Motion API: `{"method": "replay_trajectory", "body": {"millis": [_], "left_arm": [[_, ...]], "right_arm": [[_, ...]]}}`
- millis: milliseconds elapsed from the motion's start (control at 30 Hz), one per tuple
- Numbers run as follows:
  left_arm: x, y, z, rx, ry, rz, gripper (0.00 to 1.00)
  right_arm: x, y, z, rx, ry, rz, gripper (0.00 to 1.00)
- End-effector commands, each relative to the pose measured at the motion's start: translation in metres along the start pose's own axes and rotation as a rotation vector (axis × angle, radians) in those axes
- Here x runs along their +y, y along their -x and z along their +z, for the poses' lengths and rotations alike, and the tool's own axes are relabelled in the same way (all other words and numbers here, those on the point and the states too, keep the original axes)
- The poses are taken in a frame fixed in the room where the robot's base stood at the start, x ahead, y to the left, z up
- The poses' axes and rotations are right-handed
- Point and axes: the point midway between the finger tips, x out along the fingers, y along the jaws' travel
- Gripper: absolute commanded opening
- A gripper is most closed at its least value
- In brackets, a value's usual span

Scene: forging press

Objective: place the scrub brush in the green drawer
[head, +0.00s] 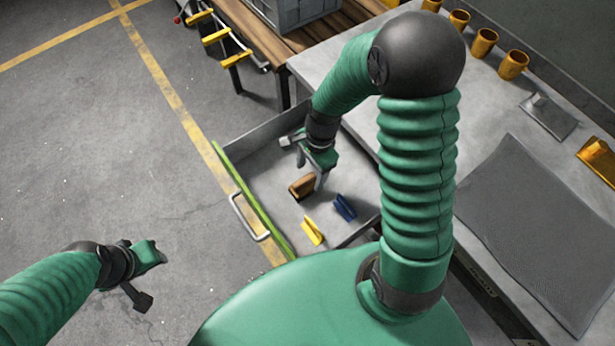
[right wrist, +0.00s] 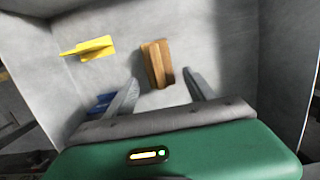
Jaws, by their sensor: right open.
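The scrub brush, a brown wooden block (head: 302,186), lies inside the open drawer with the green front edge (head: 228,170). In the right wrist view the brush (right wrist: 156,64) lies on the grey drawer floor. My right gripper (head: 306,160) is over the drawer, with its fingers (right wrist: 162,92) spread apart. The brush shows beyond and between the fingertips, with nothing held. My left gripper (head: 146,278) is out over the floor at the lower left, away from the drawer; its jaw state is unclear.
A yellow object (head: 312,232) and a blue object (head: 345,207) also lie in the drawer. The drawer has a metal handle (head: 250,218). A grey worktop (head: 480,110) with a dark mat (head: 540,225) and several orange cups stands at the right. Open floor lies at the left.

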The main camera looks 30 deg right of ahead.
Motion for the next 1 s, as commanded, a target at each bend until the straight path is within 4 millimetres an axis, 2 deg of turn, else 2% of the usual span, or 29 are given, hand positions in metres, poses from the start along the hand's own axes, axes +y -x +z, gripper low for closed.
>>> {"method": "replay_trajectory", "body": {"millis": [33,133,233,367,467,600,733,833,1000], "left_arm": [[0.0,0.009,-0.002,0.0,0.0,0.0,0.36],[0.0,0.015,-0.004,0.0,0.0,0.0,0.36],[0.0,0.019,-0.004,0.0,0.0,0.0,0.36],[0.0,0.02,-0.005,0.0,0.0,0.0,0.36],[0.0,0.02,-0.005,0.0,0.0,0.0,0.36],[0.0,0.02,-0.005,0.0,0.0,0.0,0.36],[0.0,0.02,-0.005,0.0,0.0,0.0,0.36],[0.0,0.02,-0.005,0.0,0.0,0.0,0.36],[0.0,0.02,-0.005,0.0,0.0,0.0,0.36]], "right_arm": [[-0.001,0.02,0.001,0.002,0.001,-0.005,0.63],[-0.001,0.043,0.001,0.002,0.001,-0.004,0.63],[-0.001,0.059,0.001,0.002,0.001,-0.002,0.63],[0.0,0.069,0.002,0.006,0.032,-0.004,0.63],[0.007,0.075,0.012,0.053,0.274,-0.024,0.63],[0.026,0.086,0.034,0.18,0.896,-0.058,0.63],[0.038,0.091,0.049,0.278,1.347,-0.063,0.63],[0.042,0.092,0.053,0.309,1.492,-0.06,0.63],[0.041,0.091,0.053,0.312,1.506,-0.058,0.63]]}}
